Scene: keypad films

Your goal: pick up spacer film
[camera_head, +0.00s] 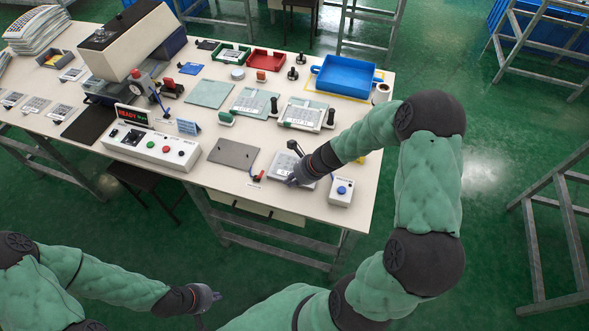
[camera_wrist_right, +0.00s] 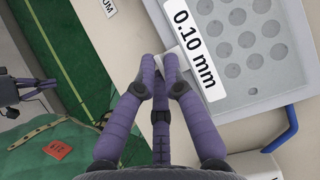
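In the right wrist view a light grey perforated sheet (camera_wrist_right: 245,55) with rows of round holes lies in a grey-rimmed holder at the upper right. A white label reading "0.10 mm" (camera_wrist_right: 194,50) runs along its left side; I take this to be the spacer film. My right gripper (camera_wrist_right: 160,62) has its purple fingertips close together beside a small white tab at the label's left edge. Whether they grip it I cannot tell. In the head view my right gripper (camera_head: 291,181) covers part of the holder (camera_head: 313,168). My left gripper (camera_head: 212,297) hangs empty off the table, fingers apart.
A blue-button box (camera_head: 341,191) stands right of the holder. A dark grey mat (camera_head: 233,154) and a white control box (camera_head: 150,149) lie to the left. Film trays (camera_head: 302,114), a blue bin (camera_head: 345,76) and small stands fill the back. The table's front edge is close.

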